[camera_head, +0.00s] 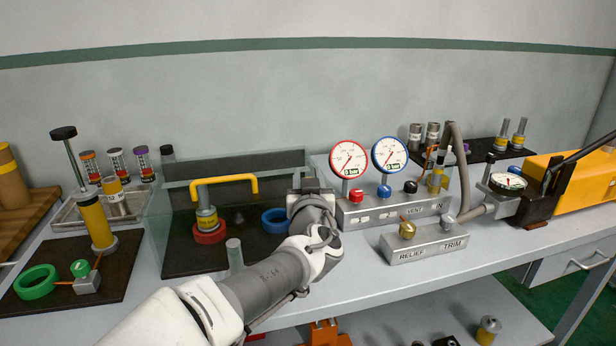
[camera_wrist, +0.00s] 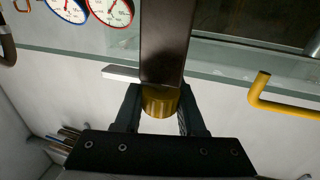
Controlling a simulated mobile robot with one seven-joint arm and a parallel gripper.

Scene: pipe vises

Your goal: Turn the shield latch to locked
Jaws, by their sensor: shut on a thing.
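The clear shield (camera_head: 180,215) stands over a dark mat, with a yellow handle (camera_head: 225,183) on it. The handle also shows at the right of the wrist view (camera_wrist: 270,102). My gripper (camera_wrist: 160,97) is at the shield's right end, its two fingers closed around a brass-yellow knob (camera_wrist: 160,103), which looks to be the shield latch. A dark bar (camera_wrist: 165,40) rises beyond the knob, and a pale tab (camera_wrist: 120,74) sticks out to its left. In the head view my wrist hides the knob, and I cannot read the latch's setting.
Just right of my wrist stands a grey gauge block (camera_head: 395,208) with a red gauge (camera_head: 348,160) and a blue gauge (camera_head: 390,154). A relief and trim block (camera_head: 425,243) sits in front of it. Inside the shield are a red ring (camera_head: 209,233) and a blue ring (camera_head: 275,220).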

